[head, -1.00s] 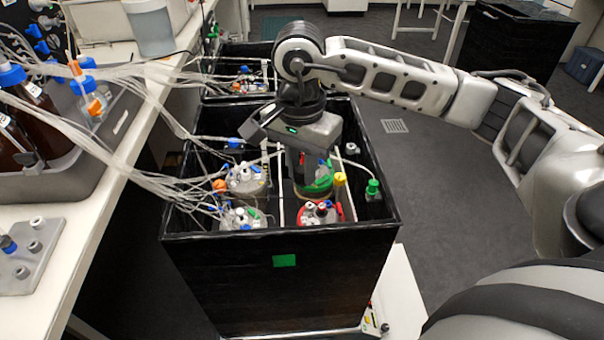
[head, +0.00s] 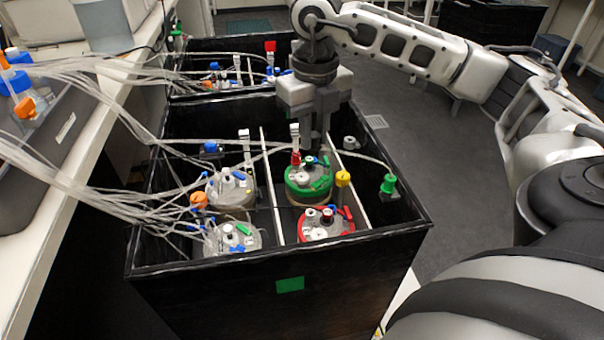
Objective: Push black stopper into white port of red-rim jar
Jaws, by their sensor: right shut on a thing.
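The red-rim jar (head: 326,230) sits in the front right part of the black box, with white ports (head: 327,215) and small blue and red fittings on its lid. The green-rim jar (head: 308,186) stands just behind it. My right gripper (head: 322,148) points down over the back of the green-rim jar, behind and above the red-rim jar. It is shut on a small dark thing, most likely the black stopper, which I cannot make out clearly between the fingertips. My left gripper is not in view.
Two clear-lidded jars (head: 232,238) with many tubes fill the left half of the box (head: 210,290). A yellow-capped fitting (head: 343,178) and a green-capped one (head: 388,184) stand on the right. Tubes run to the bench (head: 75,190) at the left.

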